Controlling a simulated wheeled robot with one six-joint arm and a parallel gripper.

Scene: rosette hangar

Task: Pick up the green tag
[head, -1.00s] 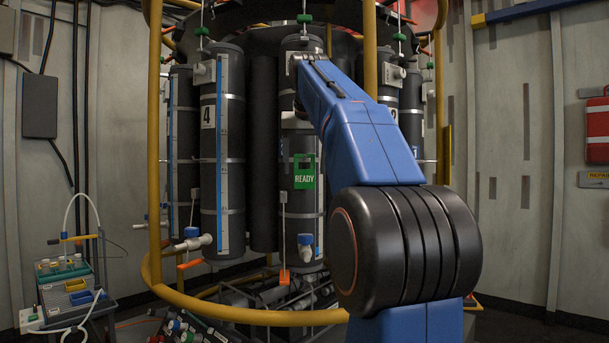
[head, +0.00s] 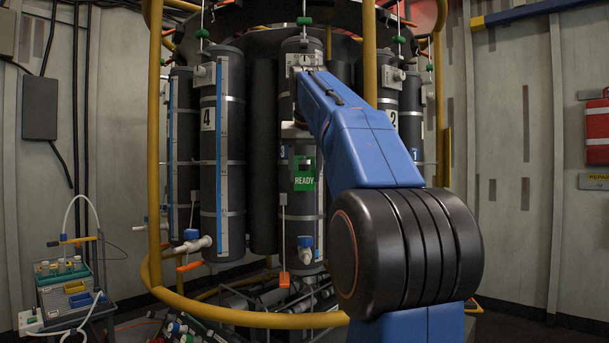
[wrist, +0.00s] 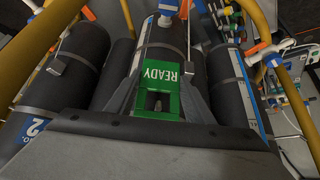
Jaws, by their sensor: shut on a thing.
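The green tag (head: 304,181), marked READY in white, is in front of the dark middle cylinder (head: 302,220). It has a slot near its top. In the wrist view the tag (wrist: 160,82) lies between the fingers of my gripper (wrist: 160,98), upside down in the picture, with the cylinder close behind it. My gripper is shut on the tag. In the head view my blue arm comes in from the right above the tag, and the fingers are hard to make out. I cannot tell whether the tag still touches its holder.
A yellow rail (head: 250,318) rings the cylinders, and a yellow upright (head: 370,50) stands just behind my arm. Cylinder 4 (head: 209,160) is on the left. A blue-handled valve (head: 305,243) and an orange pull (head: 284,279) are below the tag. A small cart (head: 72,290) stands at lower left.

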